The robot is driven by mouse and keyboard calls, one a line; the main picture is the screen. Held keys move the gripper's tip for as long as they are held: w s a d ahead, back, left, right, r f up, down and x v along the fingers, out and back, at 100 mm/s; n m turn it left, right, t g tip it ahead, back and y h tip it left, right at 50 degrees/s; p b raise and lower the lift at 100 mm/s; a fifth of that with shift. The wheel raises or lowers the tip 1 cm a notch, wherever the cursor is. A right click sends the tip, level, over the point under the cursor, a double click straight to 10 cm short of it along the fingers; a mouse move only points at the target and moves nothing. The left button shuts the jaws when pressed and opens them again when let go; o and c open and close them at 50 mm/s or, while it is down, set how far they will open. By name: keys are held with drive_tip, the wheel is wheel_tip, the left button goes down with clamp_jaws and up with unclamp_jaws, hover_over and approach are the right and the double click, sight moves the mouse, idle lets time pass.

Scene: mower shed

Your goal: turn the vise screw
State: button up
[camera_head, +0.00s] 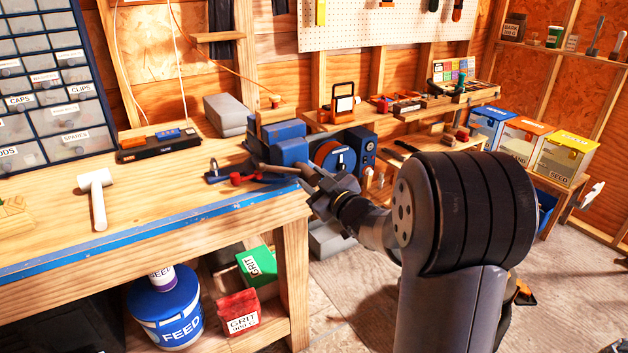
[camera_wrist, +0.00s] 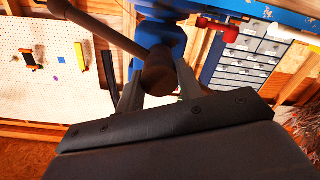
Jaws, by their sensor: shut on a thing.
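The blue vise (camera_head: 288,148) is mounted at the right end of the workbench, near its front edge. Its blue body also shows at the top of the wrist view (camera_wrist: 165,35). My gripper (camera_head: 314,182) reaches the front of the vise from the right. In the wrist view my gripper (camera_wrist: 159,88) has its two fingers on either side of the dark round head of the vise screw (camera_wrist: 158,70) and is shut on it. A bar handle (camera_wrist: 105,28) runs from the head to the upper left. My arm and fingers partly hide the screw in the head view.
A white mallet (camera_head: 97,198) and a black tray (camera_head: 151,144) lie on the workbench (camera_head: 170,200). A blue machine with an orange reel (camera_head: 335,155) stands close behind my gripper. Floor at lower right is largely clear.

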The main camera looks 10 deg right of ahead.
drive_tip(key=shift+f, duration=0.3)
drive_tip(key=o, duration=0.6)
drive_tip(key=shift+c, duration=0.2)
drive_tip(key=o, duration=0.4)
drive_tip(key=shift+r, duration=0.25)
drive_tip(key=shift+s, duration=0.1)
drive_tip(key=v, duration=1)
drive_tip(key=shift+s+d+b, duration=0.2)
drive_tip(key=shift+s+b, duration=0.1)
drive_tip(key=shift+s, duration=0.05)
